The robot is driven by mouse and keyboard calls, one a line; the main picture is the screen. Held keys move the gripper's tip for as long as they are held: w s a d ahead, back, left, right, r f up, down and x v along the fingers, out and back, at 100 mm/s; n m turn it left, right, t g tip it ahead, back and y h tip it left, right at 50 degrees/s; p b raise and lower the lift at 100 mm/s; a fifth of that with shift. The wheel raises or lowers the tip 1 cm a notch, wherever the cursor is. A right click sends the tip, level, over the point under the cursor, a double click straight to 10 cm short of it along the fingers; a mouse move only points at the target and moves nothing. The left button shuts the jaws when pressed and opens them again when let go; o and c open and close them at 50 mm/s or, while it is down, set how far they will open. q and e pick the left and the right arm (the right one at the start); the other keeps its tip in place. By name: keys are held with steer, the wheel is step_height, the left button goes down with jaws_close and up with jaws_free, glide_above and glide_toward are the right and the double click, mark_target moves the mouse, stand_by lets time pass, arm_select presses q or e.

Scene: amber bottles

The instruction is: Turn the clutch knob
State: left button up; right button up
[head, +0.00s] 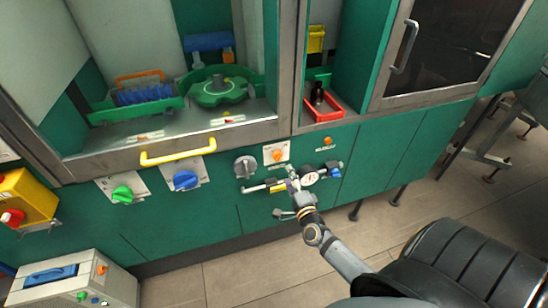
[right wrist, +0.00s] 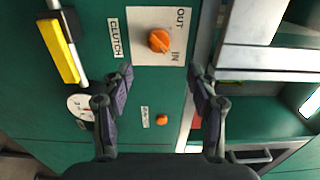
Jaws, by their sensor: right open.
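The clutch knob (right wrist: 159,40) is a small orange knob on a white plate in the right wrist view, beside a CLUTCH label. The plate carries the words OUT and IN. In the head view the clutch knob (head: 277,155) is on the green panel front, below the cabinet's steel ledge. My right gripper (head: 291,177) is just below it in the head view. In the right wrist view my right gripper (right wrist: 161,75) has its two fingers spread, with the knob seen beyond the gap between the tips, apart from them. My left gripper is not in view.
A second orange knob (right wrist: 162,119), a pressure gauge (head: 309,178) and a grey knob (head: 245,167) are close by on the panel. A yellow handle (head: 178,150), a blue knob (head: 186,180) and a green knob (head: 122,194) are further left.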

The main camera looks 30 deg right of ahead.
mark_target(279, 159)
steer(key=x, duration=0.4)
steer(key=shift+w, duration=0.15)
steer(key=x, duration=0.4)
steer(key=shift+w+f, duration=0.15)
steer(key=shift+w, duration=0.15)
steer(key=shift+w+d, duration=0.15)
steer(key=shift+w, duration=0.25)
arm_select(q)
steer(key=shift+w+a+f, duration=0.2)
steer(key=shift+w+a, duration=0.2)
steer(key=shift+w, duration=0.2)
arm_select(e)
steer(key=shift+c, duration=0.4)
steer(key=c, duration=1.1)
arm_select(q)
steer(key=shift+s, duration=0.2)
